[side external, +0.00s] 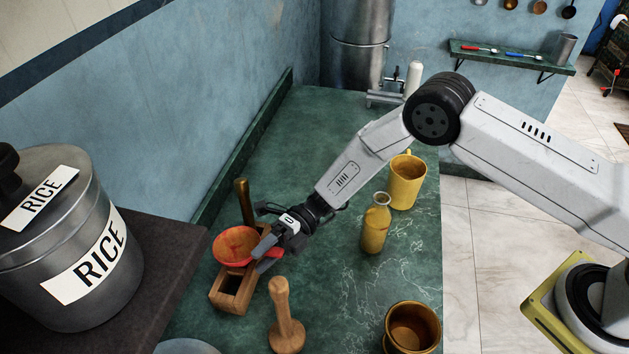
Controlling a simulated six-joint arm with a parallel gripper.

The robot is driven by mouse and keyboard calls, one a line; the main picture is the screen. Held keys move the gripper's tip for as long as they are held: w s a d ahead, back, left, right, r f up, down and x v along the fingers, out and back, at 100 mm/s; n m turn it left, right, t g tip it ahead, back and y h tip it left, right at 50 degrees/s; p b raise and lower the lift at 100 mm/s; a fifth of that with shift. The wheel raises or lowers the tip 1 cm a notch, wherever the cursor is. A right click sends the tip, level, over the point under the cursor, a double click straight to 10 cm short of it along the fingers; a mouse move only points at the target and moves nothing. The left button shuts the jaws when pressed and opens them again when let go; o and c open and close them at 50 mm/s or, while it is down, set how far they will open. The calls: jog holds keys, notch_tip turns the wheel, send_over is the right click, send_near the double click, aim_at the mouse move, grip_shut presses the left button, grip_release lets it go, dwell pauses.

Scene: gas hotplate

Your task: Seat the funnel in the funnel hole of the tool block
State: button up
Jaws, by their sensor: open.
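The red funnel (235,246) is at the tool block, its wide mouth facing up and slightly tilted in the view. Its lower part is hidden, so I cannot tell how deep it sits in a hole. The wooden tool block (229,299) stands on the counter, with a dark square opening at its near end. My gripper (262,257) is open at the funnel's right side, its fingers close around the funnel's red side tab. I cannot tell whether they touch it.
A brass-coloured rod (243,200) stands upright behind the funnel. A wooden pestle (283,310) stands in front right of the block. A yellow bottle (376,226), a yellow mug (407,181) and a brass pot (411,329) stand further right. The green counter (310,130) is clear at the back.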

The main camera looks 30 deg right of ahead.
jog(key=v, duration=0.7)
jog(key=shift+d+r, duration=0.1)
jog(key=shift+d, duration=0.1)
jog(key=d+n+t+h, duration=0.1)
jog(key=d+n+h, duration=0.2)
jog(key=d, duration=0.1)
jog(key=w+d+f+n+t+h, duration=0.1)
jog(key=d+n+h, duration=0.2)
jog(key=d+n, duration=0.1)
jog(key=w+d+n+t+h, duration=0.1)
jog(key=d+n+h, duration=0.2)
jog(key=d, duration=0.1)
jog(key=shift+f+n, duration=0.2)
jog(key=shift+n, duration=0.2)
jog(key=d+r+n+t+h, duration=0.3)
jog(key=d+n+h, duration=0.1)
jog(key=d+n, duration=0.35)
jog(key=s+d+r+n+h, duration=0.1)
jog(key=s+d+r+n, duration=0.1)
jog(key=s+r+n, duration=0.1)
jog(key=s+d+r+n+t+h, duration=0.1)
jog(key=s+d+r+n, duration=0.2)
jog(key=s+n, duration=0.3)
jog(key=s+d+r+n+t+h, duration=0.1)
jog(key=s+d+r+n+h, duration=0.1)
jog(key=s+n, duration=0.3)
jog(key=shift+s+d+r, duration=0.3)
jog(key=shift+s+r, duration=0.15)
jog(key=shift+s, duration=0.7)
